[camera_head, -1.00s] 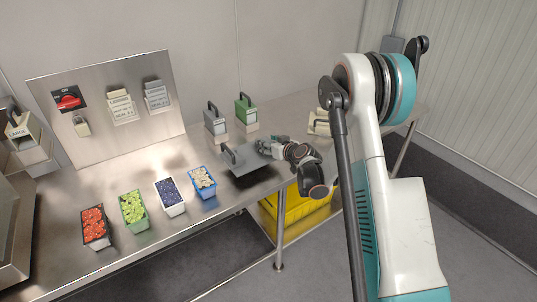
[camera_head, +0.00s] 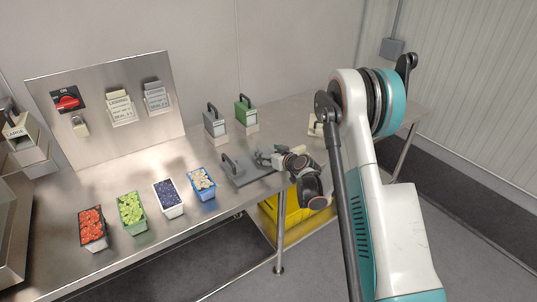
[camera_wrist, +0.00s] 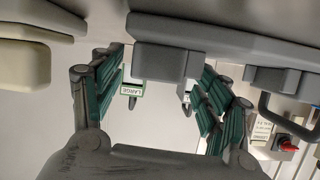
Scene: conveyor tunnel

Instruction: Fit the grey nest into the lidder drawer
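The grey nest (camera_head: 256,172) is a flat plate with an upright handle at its left end, over the table's front right part. In the wrist view the grey nest (camera_wrist: 240,32) spans the top, with a block between the green finger pads. My gripper (camera_head: 270,157) is at its right side and appears shut on it; the exact contact is hard to see. Whether the plate touches the table is unclear. Another grey block with a handle (camera_head: 214,123) stands at the back. The lidder drawer cannot be made out; a steel machine (camera_head: 12,215) is cut off at the left edge.
A green handled block (camera_head: 246,111) stands beside the grey one. Red, green, dark blue and pale-filled punnets (camera_head: 169,196) line the table (camera_head: 62,215). A panel (camera_head: 140,120) bears a red switch (camera_head: 67,102). A yellow crate (camera_head: 292,207) sits below. A LARGE-labelled block (camera_head: 22,128) stands left.

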